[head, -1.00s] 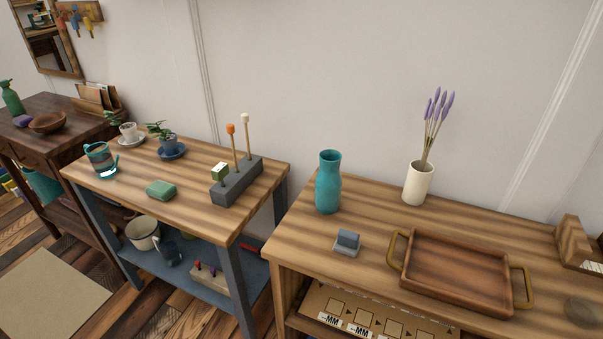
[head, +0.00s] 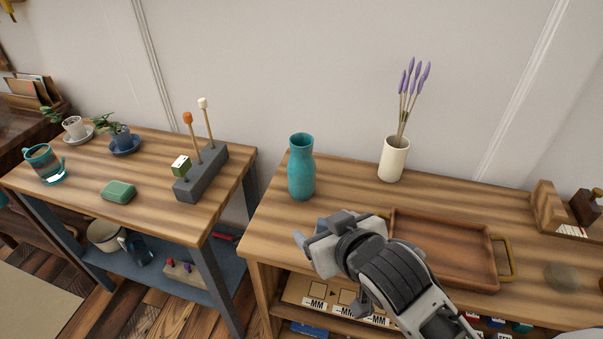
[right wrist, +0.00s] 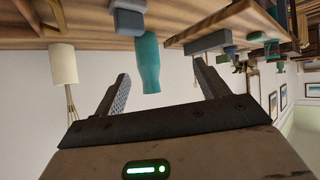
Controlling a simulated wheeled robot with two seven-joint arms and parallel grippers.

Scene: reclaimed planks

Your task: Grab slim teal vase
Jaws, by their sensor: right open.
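The slim teal vase (head: 301,168) stands upright near the left end of the right-hand wooden bench. My right gripper (head: 316,229) is open and empty, in front of the vase and apart from it in the head view. In the right wrist view, which is upside down, the vase (right wrist: 149,62) shows beyond and between the spread fingers of the gripper (right wrist: 163,84). My left gripper is in neither view.
A wooden tray (head: 440,281) with brass handles lies right of my gripper. A cream vase with lavender (head: 393,160) stands behind it. A small grey block (right wrist: 128,20) shows near the teal vase in the wrist view; my gripper hides it in the head view.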

